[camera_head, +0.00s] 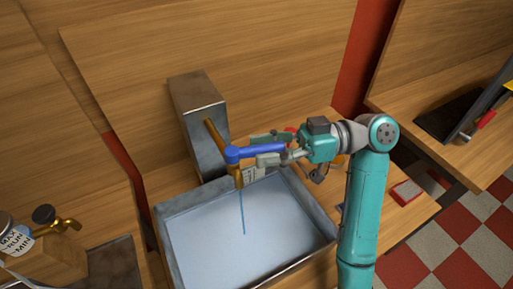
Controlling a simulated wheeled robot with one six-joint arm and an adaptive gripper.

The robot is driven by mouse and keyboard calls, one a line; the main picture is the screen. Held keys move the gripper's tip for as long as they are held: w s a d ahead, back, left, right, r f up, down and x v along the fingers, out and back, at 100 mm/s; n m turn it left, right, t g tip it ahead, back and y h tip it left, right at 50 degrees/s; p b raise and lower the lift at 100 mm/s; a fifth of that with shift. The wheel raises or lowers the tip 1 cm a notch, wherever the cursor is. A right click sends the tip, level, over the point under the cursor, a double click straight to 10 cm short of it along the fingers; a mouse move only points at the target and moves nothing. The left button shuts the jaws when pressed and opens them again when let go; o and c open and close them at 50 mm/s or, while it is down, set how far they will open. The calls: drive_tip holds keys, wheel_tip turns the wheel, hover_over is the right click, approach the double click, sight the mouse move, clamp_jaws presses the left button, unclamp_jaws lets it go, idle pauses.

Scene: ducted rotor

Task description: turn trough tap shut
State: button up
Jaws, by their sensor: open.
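The trough tap has a brass spout (216,140) coming out of a grey metal box and a blue lever (252,151) pointing right. A thin blue stream of water (242,212) runs from the spout down into the metal trough (326,247). My gripper (262,148) reaches in from the right and is open. One finger shows behind the blue lever and one in front of it, so the lever lies between them in this view. I cannot tell whether either finger touches it.
The grey metal box (197,112) stands behind the trough against a wooden panel. A small brass tap with a black knob (44,214) is at the lower left. A red-edged item (406,192) lies on the bench at right. A dark tray (452,118) sits at the far right.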

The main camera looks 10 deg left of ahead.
drive_tip(key=shift+x, duration=0.85)
clamp_jaws()
